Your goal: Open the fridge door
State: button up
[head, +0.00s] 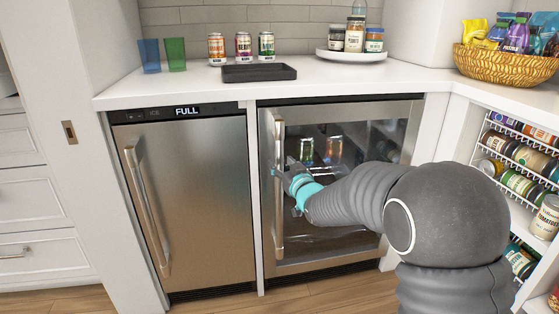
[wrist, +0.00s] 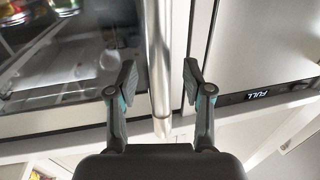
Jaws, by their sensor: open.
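The fridge door (head: 325,257) is the glass-fronted, steel-framed one under the counter on the right, and it is closed. Its vertical bar handle (head: 279,225) runs along the left edge. My gripper (head: 287,182), with teal parts, is at the handle about midway up, partly hidden by my arm. In the wrist view my gripper (wrist: 160,82) is open, with one finger on each side of the handle (wrist: 161,50). Gaps show between the fingers and the bar. The door's glass (wrist: 75,70) shows on the left there.
A steel ice maker (head: 190,200) marked FULL, with its own handle (head: 145,205), stands left of the fridge. Open racks of cans (head: 515,155) are on the right. The counter (head: 200,88) above holds cans, cups, a black tray (head: 259,73) and a basket (head: 500,67).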

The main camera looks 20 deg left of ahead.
jog(key=shift+x, duration=1.25)
grip_shut()
